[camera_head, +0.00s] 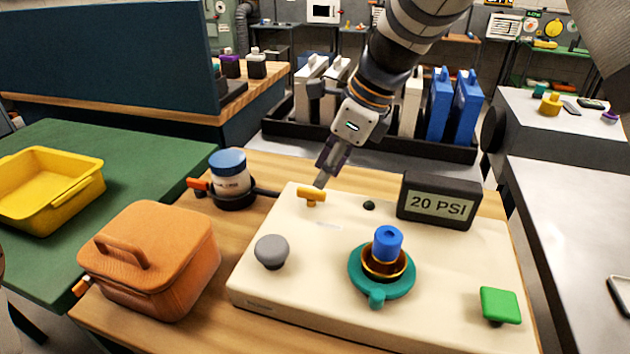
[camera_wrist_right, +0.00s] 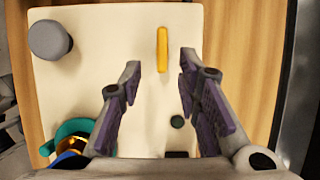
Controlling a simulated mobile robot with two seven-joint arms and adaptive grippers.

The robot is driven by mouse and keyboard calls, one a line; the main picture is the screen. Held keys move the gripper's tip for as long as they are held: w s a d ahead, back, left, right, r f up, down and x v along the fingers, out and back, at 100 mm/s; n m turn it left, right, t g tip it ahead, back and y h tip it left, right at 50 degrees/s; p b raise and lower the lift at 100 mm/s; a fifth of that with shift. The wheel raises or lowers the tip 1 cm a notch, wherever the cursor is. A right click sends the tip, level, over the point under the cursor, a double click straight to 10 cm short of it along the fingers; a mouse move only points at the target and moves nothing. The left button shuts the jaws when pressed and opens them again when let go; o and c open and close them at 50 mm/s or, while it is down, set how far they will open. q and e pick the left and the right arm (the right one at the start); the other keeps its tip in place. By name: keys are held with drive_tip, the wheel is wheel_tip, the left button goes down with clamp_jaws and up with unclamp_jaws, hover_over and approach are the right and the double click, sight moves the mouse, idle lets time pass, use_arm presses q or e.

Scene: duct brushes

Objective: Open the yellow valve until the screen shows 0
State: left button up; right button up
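The yellow valve (camera_head: 312,196) is a small T-shaped handle near the back left corner of the cream panel (camera_head: 320,262). In the right wrist view its yellow bar (camera_wrist_right: 162,49) lies beyond my fingertips, between their lines. My right gripper (camera_head: 321,182) is just above and behind the valve in the head view, apart from it as far as I can tell. In the wrist view the right gripper (camera_wrist_right: 160,58) has its two fingers spread with nothing between the pads. The screen (camera_head: 440,205) reads 20 PSI. My left gripper is not in view.
The panel also bears a grey knob (camera_head: 271,251), a teal ring with a blue peg (camera_head: 387,244), a green button (camera_head: 499,305) and a small dark green knob (camera_head: 369,205). An orange box (camera_head: 153,258) and a blue-lidded jar (camera_head: 229,174) stand left of the panel.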

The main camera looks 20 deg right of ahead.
sight(314, 190)
drive_tip(key=x, duration=0.5)
drive_tip(key=shift+w, duration=0.1)
drive_tip(key=shift+r, duration=0.1)
clamp_jaws()
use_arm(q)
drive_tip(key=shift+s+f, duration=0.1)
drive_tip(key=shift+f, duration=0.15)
